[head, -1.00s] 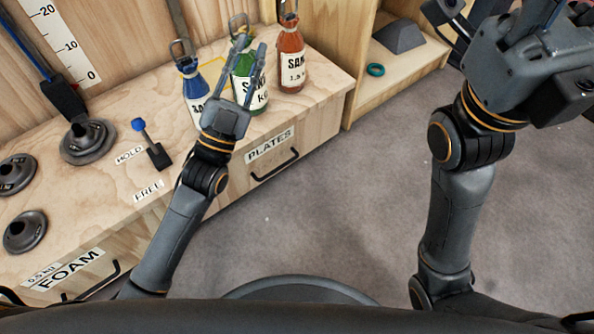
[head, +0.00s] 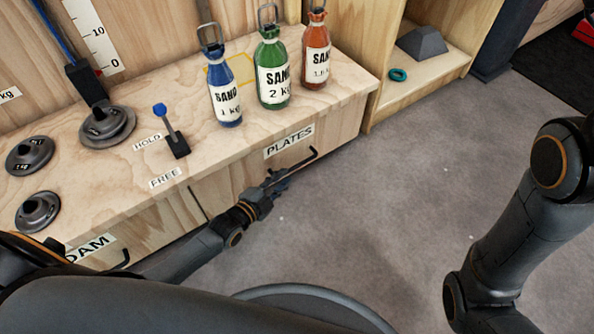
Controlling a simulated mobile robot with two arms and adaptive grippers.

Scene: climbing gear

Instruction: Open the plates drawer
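The plates drawer (head: 338,130) is in the front of the wooden bench, with a white PLATES label (head: 289,142). Its front looks flush with the bench. Its dark bar handle (head: 304,160) sits below the label. My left gripper (head: 279,180) is low in front of the drawer, at the left end of the handle. It is small and dark here, and I cannot tell whether its fingers touch or close around the bar. My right arm is at the right edge, with its gripper out of view.
Blue (head: 225,95), green (head: 271,75) and red (head: 316,55) sand bottles stand on the bench above the drawer. A blue-tipped lever (head: 170,130) and dark round weights (head: 107,125) are further left. Grey floor lies open to the right.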

